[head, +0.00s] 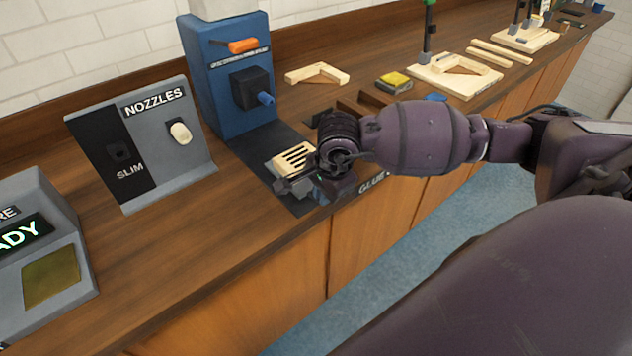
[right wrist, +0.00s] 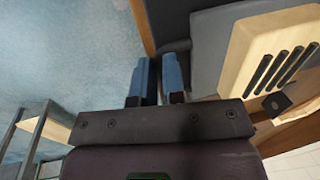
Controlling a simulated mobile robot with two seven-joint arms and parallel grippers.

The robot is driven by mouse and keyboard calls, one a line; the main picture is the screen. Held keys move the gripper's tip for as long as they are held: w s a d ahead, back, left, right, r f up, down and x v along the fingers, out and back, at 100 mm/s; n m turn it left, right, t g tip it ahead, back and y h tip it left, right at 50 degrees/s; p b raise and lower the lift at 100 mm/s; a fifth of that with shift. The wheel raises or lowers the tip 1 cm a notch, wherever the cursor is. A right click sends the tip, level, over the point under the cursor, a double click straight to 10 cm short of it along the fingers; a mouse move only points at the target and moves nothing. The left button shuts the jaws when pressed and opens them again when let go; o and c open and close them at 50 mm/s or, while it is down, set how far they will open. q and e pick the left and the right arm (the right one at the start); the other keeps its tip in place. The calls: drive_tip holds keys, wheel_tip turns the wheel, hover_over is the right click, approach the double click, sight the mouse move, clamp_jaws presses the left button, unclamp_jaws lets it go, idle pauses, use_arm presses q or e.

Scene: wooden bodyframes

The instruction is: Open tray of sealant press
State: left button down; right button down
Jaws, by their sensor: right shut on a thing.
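The sealant press (head: 228,80) is a blue upright housing with an orange handle and a dark block with a blue knob on its front. Its dark flat tray (head: 297,207) extends from the base toward the counter's front edge. A pale slotted wooden piece (head: 291,158) lies on it and also shows in the right wrist view (right wrist: 262,45). My right gripper (right wrist: 159,78) is at the tray's front end, its two blue fingers close together and shut on the tray's front part. The exact grip is mostly hidden. My left gripper is not in view.
A grey NOZZLES panel (head: 142,143) and a grey READY display box (head: 40,245) stand left on the wooden counter (head: 190,235). Wooden frame parts (head: 317,74) and a yellow-topped block (head: 393,82) lie behind my right arm. Blue floor (head: 385,235) is open in front.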

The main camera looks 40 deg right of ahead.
idle(0.3)
drive_tip(key=c, duration=1.5)
unclamp_jaws()
drive_tip(key=r, duration=0.3)
drive_tip(key=s+r, duration=0.1)
drive_tip(key=r, duration=0.3)
drive_tip(key=s+r, duration=0.1)
drive_tip(key=r, duration=0.2)
drive_tip(key=shift+d+r, duration=0.1)
drive_tip(key=shift+r, duration=0.25)
